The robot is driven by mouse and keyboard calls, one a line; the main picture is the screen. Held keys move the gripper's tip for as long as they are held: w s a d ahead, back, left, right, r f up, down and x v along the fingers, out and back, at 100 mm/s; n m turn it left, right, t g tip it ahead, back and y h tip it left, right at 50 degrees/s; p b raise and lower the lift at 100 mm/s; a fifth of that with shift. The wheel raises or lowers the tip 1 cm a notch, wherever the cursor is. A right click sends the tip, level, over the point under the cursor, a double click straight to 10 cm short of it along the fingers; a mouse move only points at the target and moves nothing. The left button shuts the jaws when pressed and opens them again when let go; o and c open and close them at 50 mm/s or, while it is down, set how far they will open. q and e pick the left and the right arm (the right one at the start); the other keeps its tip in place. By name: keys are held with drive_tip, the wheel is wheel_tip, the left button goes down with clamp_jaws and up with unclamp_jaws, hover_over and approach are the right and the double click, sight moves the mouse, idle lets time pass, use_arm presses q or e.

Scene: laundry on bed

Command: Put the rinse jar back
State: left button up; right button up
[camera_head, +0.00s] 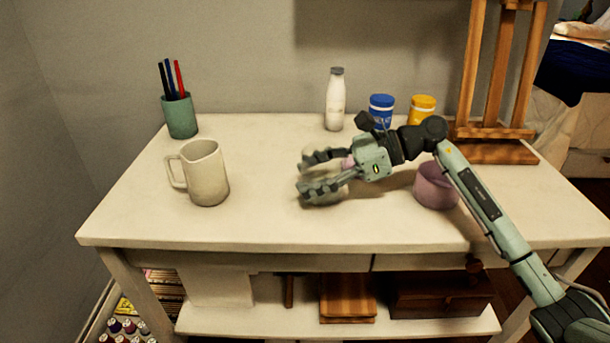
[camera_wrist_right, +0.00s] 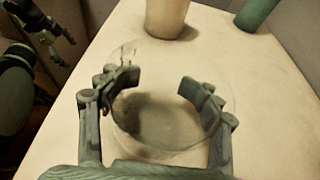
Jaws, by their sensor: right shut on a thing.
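My right gripper (camera_head: 312,172) is over the front middle of the white table (camera_head: 265,222). In the right wrist view its two fingers (camera_wrist_right: 162,88) stand on either side of a round, clear glass jar (camera_wrist_right: 165,112), shut on its sides. The jar is see-through, with a darker, cloudy lower part. In the head view the jar is barely visible between the fingers. I cannot tell whether its base touches the table. Part of my left gripper (camera_wrist_right: 50,32) shows at the upper left of the wrist view, off the table; its opening is unclear.
A beige mug (camera_head: 205,175) stands left of my right gripper, a green pen cup (camera_head: 180,115) behind it. A white bottle (camera_head: 335,102), blue jar (camera_head: 381,112) and yellow jar (camera_head: 421,112) line the back. A pink pot (camera_head: 434,187) and wooden easel (camera_head: 490,150) are right. Table space between mug and gripper is clear.

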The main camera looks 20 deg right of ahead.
drive_tip(key=o, duration=1.2)
drive_tip(key=shift+o, duration=1.4)
drive_tip(key=shift+r, duration=0.15)
drive_tip(key=v, duration=0.2)
drive_tip(key=shift+d, duration=0.4)
use_arm(q)
drive_tip(key=v, duration=0.1)
drive_tip(key=b+v, duration=0.1)
drive_tip(key=v, duration=0.1)
drive_tip(key=shift+a+r, duration=0.25)
drive_tip(key=shift+r, duration=0.25)
use_arm(e)
drive_tip(key=v, duration=0.9)
drive_tip(key=shift+s+r, duration=0.1)
